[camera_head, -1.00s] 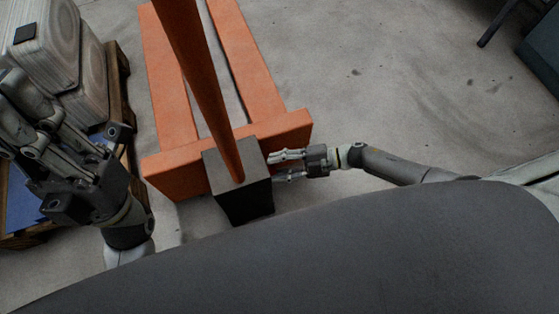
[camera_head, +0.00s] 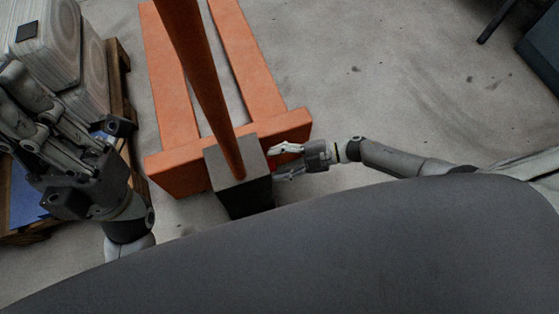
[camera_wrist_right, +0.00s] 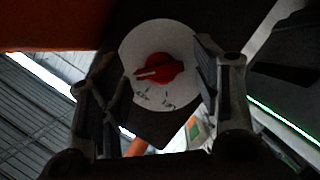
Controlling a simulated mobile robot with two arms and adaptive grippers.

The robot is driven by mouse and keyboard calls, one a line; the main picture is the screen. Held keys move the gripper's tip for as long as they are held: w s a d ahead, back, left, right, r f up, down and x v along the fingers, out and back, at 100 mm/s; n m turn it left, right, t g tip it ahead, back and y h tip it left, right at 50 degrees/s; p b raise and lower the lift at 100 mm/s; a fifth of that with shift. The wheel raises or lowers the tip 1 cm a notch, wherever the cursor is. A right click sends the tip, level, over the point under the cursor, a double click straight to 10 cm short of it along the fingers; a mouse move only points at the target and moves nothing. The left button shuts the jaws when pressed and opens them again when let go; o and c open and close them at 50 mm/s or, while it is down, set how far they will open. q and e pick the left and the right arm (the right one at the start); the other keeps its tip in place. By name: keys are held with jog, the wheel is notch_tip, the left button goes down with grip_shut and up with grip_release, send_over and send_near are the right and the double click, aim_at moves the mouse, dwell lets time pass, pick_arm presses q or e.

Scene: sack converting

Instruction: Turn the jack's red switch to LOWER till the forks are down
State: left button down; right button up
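The jack is orange, with two forks (camera_head: 240,60) reaching away, a slanted orange handle (camera_head: 205,80) and a dark box (camera_head: 245,195) at its near end. In the right wrist view the red switch (camera_wrist_right: 160,68) sits on a round white dial (camera_wrist_right: 140,40). Its pale pointer mark is toward the left; the dial's markings are too small to read. My right gripper (camera_head: 286,161) is at the right side of the box. Its fingers (camera_wrist_right: 160,85) are open on either side of the switch, with gaps visible. My left gripper (camera_head: 45,115) is at the left, away from the jack.
A wooden pallet (camera_head: 120,80) with pale stacked sacks (camera_head: 65,45) stands left of the jack, near my left gripper. A dark object (camera_head: 542,50) is at the upper right. The concrete floor right of the forks is clear.

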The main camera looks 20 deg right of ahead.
jog(key=v, duration=1.2)
dwell(0.5)
